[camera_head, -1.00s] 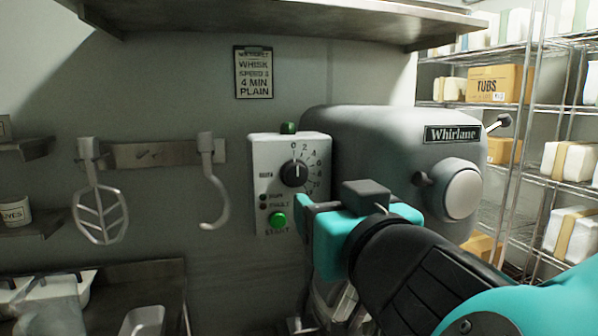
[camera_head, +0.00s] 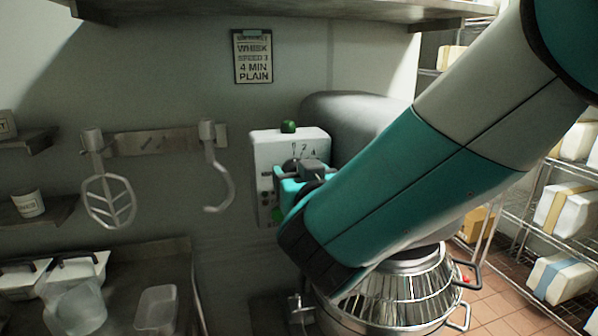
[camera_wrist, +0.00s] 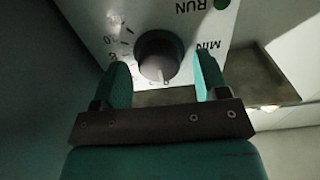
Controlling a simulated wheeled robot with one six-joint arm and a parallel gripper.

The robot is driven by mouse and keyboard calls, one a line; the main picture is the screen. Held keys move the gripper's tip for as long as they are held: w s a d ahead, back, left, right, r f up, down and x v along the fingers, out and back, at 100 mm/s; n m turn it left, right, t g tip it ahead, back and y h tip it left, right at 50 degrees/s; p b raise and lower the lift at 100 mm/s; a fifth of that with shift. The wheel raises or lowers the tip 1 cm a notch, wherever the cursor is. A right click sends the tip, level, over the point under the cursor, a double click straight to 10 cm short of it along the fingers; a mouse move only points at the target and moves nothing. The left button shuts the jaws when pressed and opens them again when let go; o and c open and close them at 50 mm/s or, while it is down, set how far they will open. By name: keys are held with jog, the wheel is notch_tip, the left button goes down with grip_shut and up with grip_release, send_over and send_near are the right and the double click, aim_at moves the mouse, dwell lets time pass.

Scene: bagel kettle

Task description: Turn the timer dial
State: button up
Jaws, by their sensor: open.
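My gripper (camera_wrist: 163,80) is open, with one teal finger on each side of the dial. I cannot tell whether the fingers touch it. In the head view my gripper (camera_head: 292,180) is in front of the box and hides most of the dial. A wall card (camera_head: 253,56) reads whisk, speed 3, 4 min, plain.
The grey mixer (camera_head: 350,112) is right of the box, largely behind my arm, with a metal bowl (camera_head: 390,290) below. A whisk paddle (camera_head: 107,195) and a hook (camera_head: 216,175) hang to the left. A shelf (camera_head: 280,12) crosses above.

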jog(key=c, duration=0.9)
jog(key=shift+f, duration=0.1)
jog(key=shift+f+m+b, duration=0.1)
jog(key=shift+m+b, duration=0.2)
jog(key=shift+b, duration=0.55)
jog(key=m+b, duration=0.2)
jog(key=b, duration=0.3)
jog(key=m+b, duration=0.2)
jog(key=b, duration=0.3)
jog(key=m+b, duration=0.2)
jog(key=b, duration=0.3)
jog(key=shift+d+f+m, duration=0.15)
jog(key=shift+f+m, duration=0.15)
jog(key=m+b, duration=0.1)
jog(key=b, duration=0.1)
jog(key=m+b, duration=0.1)
jog(key=shift+r+b, duration=0.3)
jog(key=shift+b, duration=0.05)
jog(key=shift+r, duration=0.1)
